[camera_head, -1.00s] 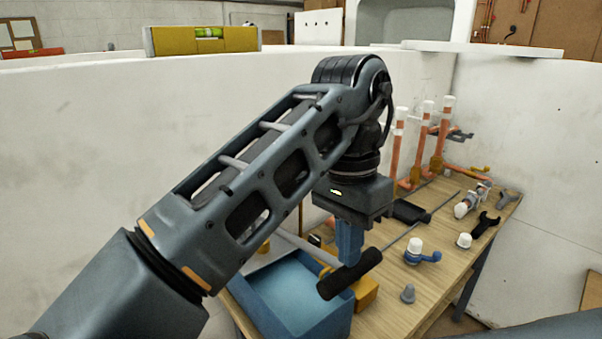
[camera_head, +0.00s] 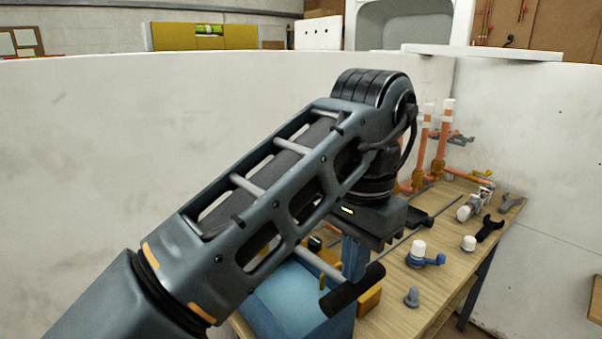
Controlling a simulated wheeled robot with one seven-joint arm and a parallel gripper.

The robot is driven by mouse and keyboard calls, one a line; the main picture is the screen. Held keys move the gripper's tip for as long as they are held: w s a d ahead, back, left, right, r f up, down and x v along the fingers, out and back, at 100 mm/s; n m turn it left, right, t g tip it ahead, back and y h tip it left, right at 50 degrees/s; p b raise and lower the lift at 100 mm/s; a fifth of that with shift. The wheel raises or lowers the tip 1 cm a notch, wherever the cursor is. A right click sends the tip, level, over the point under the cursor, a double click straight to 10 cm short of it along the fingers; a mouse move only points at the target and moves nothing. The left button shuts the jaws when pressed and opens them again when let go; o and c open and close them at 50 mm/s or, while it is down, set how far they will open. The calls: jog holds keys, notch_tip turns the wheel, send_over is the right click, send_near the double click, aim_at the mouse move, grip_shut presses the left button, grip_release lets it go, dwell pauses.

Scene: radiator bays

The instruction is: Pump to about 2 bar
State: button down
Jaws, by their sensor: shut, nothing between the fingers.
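A grey lever (camera_head: 320,262) runs over the tank to a black crosswise grip (camera_head: 352,290). A yellow-orange part (camera_head: 370,299) shows behind the grip. My gripper (camera_head: 354,278) points down with its blue fingers shut and empty. The fingertips are at the top of the black grip or just behind it; whether they touch cannot be told. No readable pressure gauge shows.
The wooden bench (camera_head: 400,318) also holds a blue-handled valve (camera_head: 424,256), a small grey fitting (camera_head: 412,297), a white-capped part (camera_head: 468,243) and a black wrench (camera_head: 490,228). Copper pipes (camera_head: 438,150) stand at the back. White walls enclose the bench.

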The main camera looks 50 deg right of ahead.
jog(key=shift+g, duration=0.9)
jog(key=shift+w+d+r+p, duration=0.1)
jog(key=shift+w+r+p, duration=0.15)
jog(key=shift+r+p, duration=0.7)
jog(key=shift+w+r+p, duration=0.25)
jog(key=shift+r+p, duration=0.55)
jog(key=shift+p, duration=0.3)
jog(key=shift+w+d+r+p, duration=0.1)
jog(key=shift+w+r+p, duration=0.15)
jog(key=shift+r+p, duration=0.7)
jog(key=shift+f, duration=0.25)
jog(key=c, duration=0.8)
grip_release()
jog(key=shift+c, duration=0.2)
notch_tip(320, 180, up, 7)
jog(key=shift+w, duration=0.45)
